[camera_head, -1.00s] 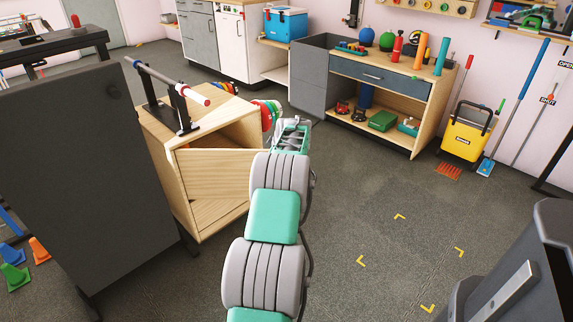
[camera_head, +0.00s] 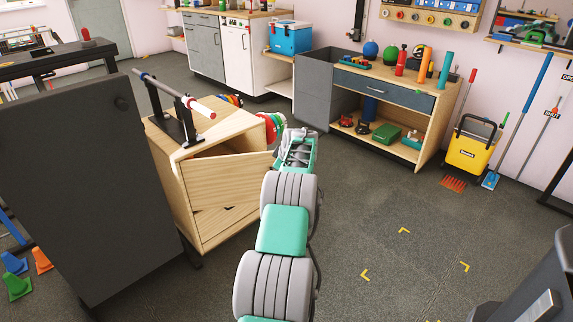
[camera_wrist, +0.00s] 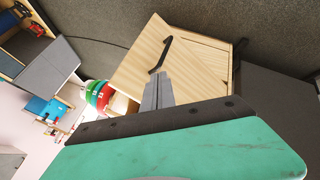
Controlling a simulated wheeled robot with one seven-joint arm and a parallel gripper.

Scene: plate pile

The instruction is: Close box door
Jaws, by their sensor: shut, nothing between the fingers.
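The wooden box (camera_head: 190,231) stands left of centre in the head view, with its door (camera_head: 228,178) swung partly open and a dark gap showing above and behind it. In the wrist view the door (camera_wrist: 190,62) carries a black bar handle (camera_wrist: 161,55). My gripper (camera_wrist: 158,88) is shut and empty in the wrist view, its fingers pointing at the door close to the lower end of the handle. I cannot tell whether they touch it. In the head view the gripper's fingertips are hidden behind my green wrist.
A barbell rack (camera_head: 177,122) sits on top of the box. Coloured weight plates (camera_head: 271,125) are beside the box's far side. A large dark panel (camera_head: 95,185) stands close on the left. The floor to the right (camera_head: 400,210) is clear up to the workbench (camera_head: 405,152).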

